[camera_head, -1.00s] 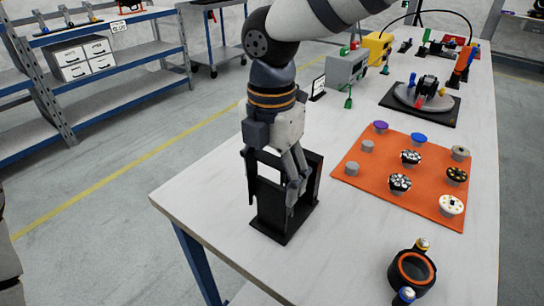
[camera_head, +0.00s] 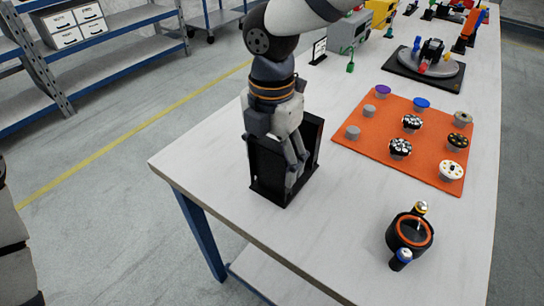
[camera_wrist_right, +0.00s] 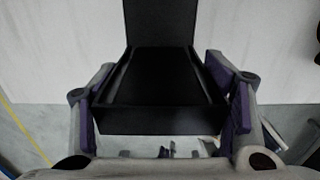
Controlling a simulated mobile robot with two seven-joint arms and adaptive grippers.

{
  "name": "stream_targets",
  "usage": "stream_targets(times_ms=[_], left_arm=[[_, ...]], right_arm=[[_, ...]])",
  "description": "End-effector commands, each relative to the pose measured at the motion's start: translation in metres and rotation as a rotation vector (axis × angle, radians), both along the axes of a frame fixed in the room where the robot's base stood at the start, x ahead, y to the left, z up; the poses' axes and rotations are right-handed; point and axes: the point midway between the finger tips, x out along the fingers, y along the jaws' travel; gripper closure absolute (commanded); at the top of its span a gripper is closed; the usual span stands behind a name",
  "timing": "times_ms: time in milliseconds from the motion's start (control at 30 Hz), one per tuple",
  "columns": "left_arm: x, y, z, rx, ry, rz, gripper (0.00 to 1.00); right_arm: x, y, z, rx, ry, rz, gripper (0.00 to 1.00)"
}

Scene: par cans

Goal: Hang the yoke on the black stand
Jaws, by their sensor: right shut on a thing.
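The black stand (camera_head: 270,194) stands upright near the table's near-left edge. My right gripper (camera_head: 278,158) points down at it, with fingers on either side of black parts. In the right wrist view, a wide black piece, seemingly the yoke (camera_wrist_right: 165,118), spans between the purple finger pads of the gripper (camera_wrist_right: 163,110). A narrower black upright (camera_wrist_right: 160,20) rises behind it. Both are black and overlap, so I cannot tell exactly where they touch. My left gripper is out of view.
A black can with an orange rim (camera_head: 410,232) and side knobs stands at the front right. An orange mat (camera_head: 375,138) bears several small round parts. A grey turntable (camera_head: 425,62) and a grey box (camera_head: 348,32) are farther back. White table is clear in front of the stand.

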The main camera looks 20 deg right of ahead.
Motion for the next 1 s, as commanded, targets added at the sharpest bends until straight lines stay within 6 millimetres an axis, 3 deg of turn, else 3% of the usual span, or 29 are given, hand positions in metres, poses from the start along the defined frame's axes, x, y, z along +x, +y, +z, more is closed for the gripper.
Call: stream_targets(times_ms=[767, 800, 833, 1000], left_arm=[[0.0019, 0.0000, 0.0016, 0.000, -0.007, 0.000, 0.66], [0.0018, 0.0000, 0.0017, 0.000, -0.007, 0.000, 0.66], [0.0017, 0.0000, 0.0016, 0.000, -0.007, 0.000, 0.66], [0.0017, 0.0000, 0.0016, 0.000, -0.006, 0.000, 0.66]], right_arm=[[0.0016, -0.0016, -0.0022, -0.001, -0.001, 0.000, 0.71], [0.0016, -0.0016, -0.0023, 0.000, 0.000, 0.000, 0.30], [0.0016, -0.0016, -0.0024, 0.000, 0.000, 0.000, 0.26], [0.0014, -0.0016, -0.0024, 0.000, 0.000, 0.000, 0.26]])
